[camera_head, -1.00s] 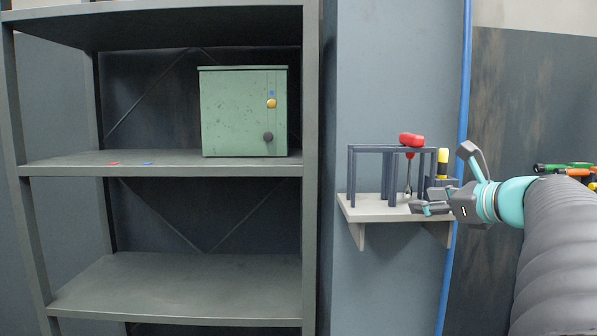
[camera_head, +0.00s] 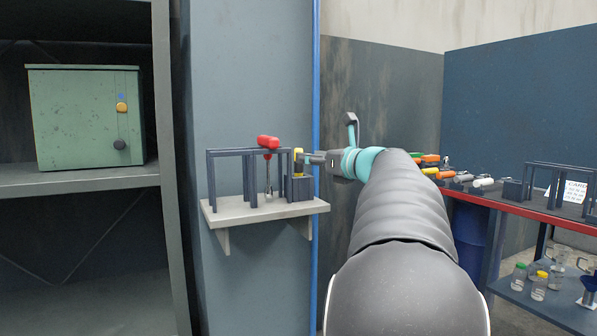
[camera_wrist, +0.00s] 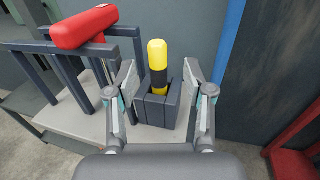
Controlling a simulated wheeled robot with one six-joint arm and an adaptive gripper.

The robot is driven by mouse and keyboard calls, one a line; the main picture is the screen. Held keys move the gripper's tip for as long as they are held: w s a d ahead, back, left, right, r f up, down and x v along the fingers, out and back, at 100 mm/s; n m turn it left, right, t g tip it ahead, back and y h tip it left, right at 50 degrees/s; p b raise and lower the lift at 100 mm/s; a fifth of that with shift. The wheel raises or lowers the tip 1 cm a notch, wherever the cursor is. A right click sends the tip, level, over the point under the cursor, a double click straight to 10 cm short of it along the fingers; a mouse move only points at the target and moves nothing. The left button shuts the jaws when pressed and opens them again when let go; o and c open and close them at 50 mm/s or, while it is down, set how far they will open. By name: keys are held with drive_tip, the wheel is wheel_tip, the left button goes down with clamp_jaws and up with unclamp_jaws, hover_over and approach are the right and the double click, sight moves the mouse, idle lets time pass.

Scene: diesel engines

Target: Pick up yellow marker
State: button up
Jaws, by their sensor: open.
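The yellow marker (camera_wrist: 158,60) has a black band and stands upright in a dark grey square holder (camera_wrist: 157,108) in the wrist view. My gripper (camera_wrist: 165,80) is open, with one finger on each side of the marker and holder in the wrist view. In the head view my gripper (camera_head: 312,158) is level with the marker. I cannot tell whether the fingers touch it.
A dark rack (camera_head: 232,153) with a red-handled tool (camera_head: 268,142) stands just left of the holder. A blue pipe (camera_head: 316,90) runs down the wall behind. A red-edged bench (camera_head: 510,206) with several tools is at right. A green box (camera_head: 85,110) sits on shelving at left.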

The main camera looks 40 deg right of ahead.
drive_tip(key=shift+w+a+r+p, duration=0.1)
drive_tip(key=shift+w+p, duration=0.05)
drive_tip(key=shift+w, duration=1.2)
drive_tip(key=shift+w+a+r+p, duration=0.1)
drive_tip(key=shift+w+p, duration=0.05)
drive_tip(key=shift+w, duration=1.15)
clamp_jaws()
